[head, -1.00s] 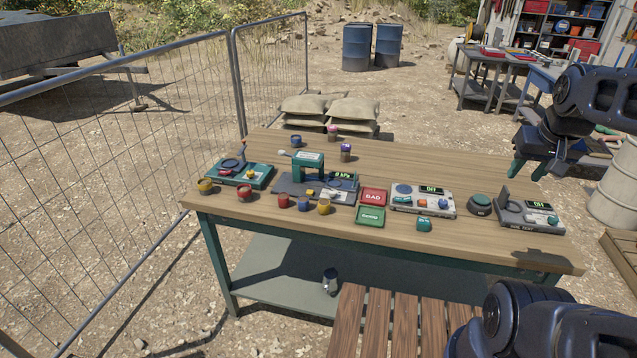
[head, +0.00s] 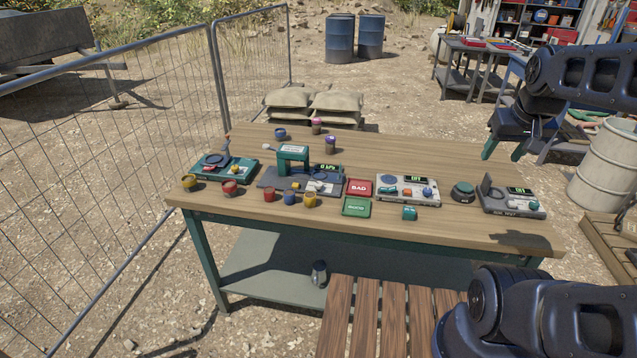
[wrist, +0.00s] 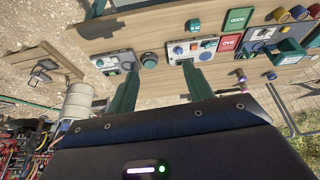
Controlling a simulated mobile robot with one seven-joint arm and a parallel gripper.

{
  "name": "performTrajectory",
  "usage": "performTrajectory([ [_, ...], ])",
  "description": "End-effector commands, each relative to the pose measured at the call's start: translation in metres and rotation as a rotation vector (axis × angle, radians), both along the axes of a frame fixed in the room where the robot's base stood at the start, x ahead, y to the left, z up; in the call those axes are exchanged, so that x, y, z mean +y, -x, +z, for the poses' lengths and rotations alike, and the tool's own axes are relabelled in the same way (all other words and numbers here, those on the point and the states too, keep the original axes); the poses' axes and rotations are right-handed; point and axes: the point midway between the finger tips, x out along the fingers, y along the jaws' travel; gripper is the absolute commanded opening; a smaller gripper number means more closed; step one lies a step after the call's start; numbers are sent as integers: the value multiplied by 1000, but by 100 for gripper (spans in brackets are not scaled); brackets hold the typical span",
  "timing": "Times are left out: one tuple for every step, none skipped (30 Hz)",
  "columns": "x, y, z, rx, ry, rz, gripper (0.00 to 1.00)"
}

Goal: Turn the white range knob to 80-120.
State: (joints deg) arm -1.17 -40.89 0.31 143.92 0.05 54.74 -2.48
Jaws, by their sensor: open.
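My gripper (head: 502,150) is open and empty, above the right back part of the wooden table (head: 440,160). Its two green fingers also show in the wrist view (wrist: 160,72), pointing toward the table and apart from everything on it. A pale grey device (head: 407,198) with a blue disc, small coloured controls and a lit display stands right of the table's middle. A darker grey device (head: 522,212) with a display and an upright plate stands near the right end. Both also show in the wrist view. I cannot single out the white range knob; the controls are too small to tell.
A red BAD tray (head: 358,187) and a green tray (head: 356,206) lie left of the pale device. A round green-topped button (head: 463,191) is between the two devices. Several small pots stand at the front left. A slatted wooden surface (head: 365,325) is in front of the table.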

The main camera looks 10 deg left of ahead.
Motion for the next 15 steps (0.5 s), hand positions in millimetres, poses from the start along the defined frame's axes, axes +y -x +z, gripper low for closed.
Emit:
performTrajectory([
  [5, -9, 1, 12, 9, 35, 51],
  [8, -15, 3, 17, 17, 62, 51],
  [13, -24, 4, 25, 26, 100, 51],
  [16, -31, 5, 31, 35, 130, 51],
  [21, -38, 6, 37, 44, 161, 51],
  [26, -47, 7, 45, 54, 200, 51],
  [31, -54, 8, 50, 62, 229, 51],
  [35, -61, 8, 56, 70, 260, 51],
  [41, -70, 8, 64, 80, 300, 51],
  [47, -77, 9, 69, 87, 330, 51],
  [52, -83, 8, 74, 95, 360, 51],
  [59, -92, 8, 81, 105, 400, 51],
  [64, -99, 7, 86, 112, 430, 51],
  [70, -105, 6, 92, 120, 461, 51],
  [78, -114, 5, 98, 129, 500, 51],
])
